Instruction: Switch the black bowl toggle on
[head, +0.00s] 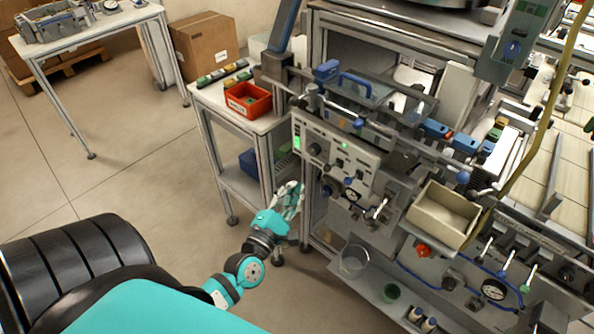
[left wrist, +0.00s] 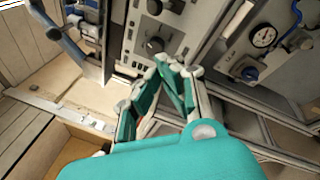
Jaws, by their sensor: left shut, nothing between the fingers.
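A grey control panel (head: 362,168) with black knobs, small switches and green lights is on the front of the machine in the head view. I cannot tell which of its small parts is the black bowl toggle. A black knob (head: 315,149) sits at the panel's left side.
A red bin (head: 248,100) stands on a small side table left of the machine. A gauge (left wrist: 263,37) is right of the panel. Open floor lies left.

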